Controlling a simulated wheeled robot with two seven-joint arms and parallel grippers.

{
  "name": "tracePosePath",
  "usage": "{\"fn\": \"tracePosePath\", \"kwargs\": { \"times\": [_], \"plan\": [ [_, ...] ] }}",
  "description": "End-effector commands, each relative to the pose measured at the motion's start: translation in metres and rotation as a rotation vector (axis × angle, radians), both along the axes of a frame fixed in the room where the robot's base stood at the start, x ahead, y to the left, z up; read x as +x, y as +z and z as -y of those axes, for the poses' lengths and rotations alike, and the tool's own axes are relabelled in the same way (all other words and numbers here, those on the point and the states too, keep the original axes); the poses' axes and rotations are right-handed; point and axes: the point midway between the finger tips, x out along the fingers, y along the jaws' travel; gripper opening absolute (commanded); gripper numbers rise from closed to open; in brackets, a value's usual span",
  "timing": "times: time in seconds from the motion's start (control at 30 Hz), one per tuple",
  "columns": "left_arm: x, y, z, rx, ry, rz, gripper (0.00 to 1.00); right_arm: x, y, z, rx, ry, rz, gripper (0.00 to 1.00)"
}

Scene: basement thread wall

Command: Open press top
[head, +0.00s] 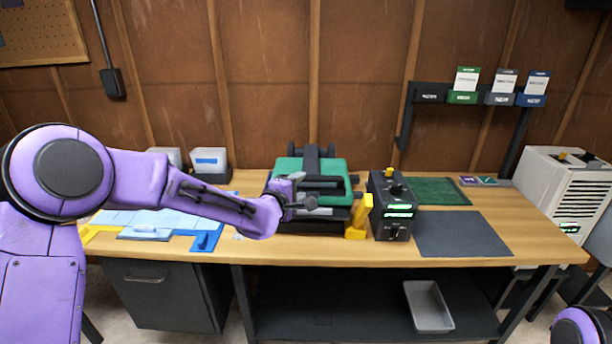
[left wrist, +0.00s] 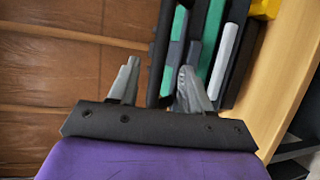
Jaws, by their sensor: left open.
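The press, with a green top (head: 335,168) and a black body, stands on the workbench at the centre of the head view. Its top looks roughly level, but my left arm hides its front left part. In the left wrist view the green and black press (left wrist: 214,42) lies just beyond the fingers, with a light grey bar along it. My left gripper (head: 302,202) is at the front left of the press. Its two grey fingers (left wrist: 158,85) are apart; I cannot tell whether they touch the press. My right gripper is out of view.
A yellow block (head: 360,217) and a dark control box (head: 391,204) stand right of the press. A dark mat (head: 462,234) and a green mat (head: 430,191) lie farther right. Light blue sheets (head: 150,222) lie at the left. A wooden wall is behind.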

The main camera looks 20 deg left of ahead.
Motion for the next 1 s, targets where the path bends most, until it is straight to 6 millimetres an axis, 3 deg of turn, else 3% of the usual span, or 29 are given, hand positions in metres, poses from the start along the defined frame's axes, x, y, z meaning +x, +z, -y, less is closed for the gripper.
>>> {"fn": "tracePosePath", "kwargs": {
  "times": [0.4,0.6,0.83,0.87,1.0],
  "plan": [
    [0.080,-0.014,0.009,0.005,0.002,-0.001,0.48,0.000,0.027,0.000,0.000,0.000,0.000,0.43],
    [0.094,-0.018,0.011,0.003,0.002,-0.001,0.48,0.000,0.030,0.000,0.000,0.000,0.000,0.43],
    [0.095,-0.019,0.011,0.003,0.002,-0.001,0.48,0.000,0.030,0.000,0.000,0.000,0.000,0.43],
    [0.095,-0.019,0.011,0.003,0.002,-0.001,0.45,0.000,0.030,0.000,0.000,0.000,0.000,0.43],
    [0.095,-0.019,0.011,0.003,0.002,-0.001,0.00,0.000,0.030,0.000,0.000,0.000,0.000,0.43]
  ]
}}
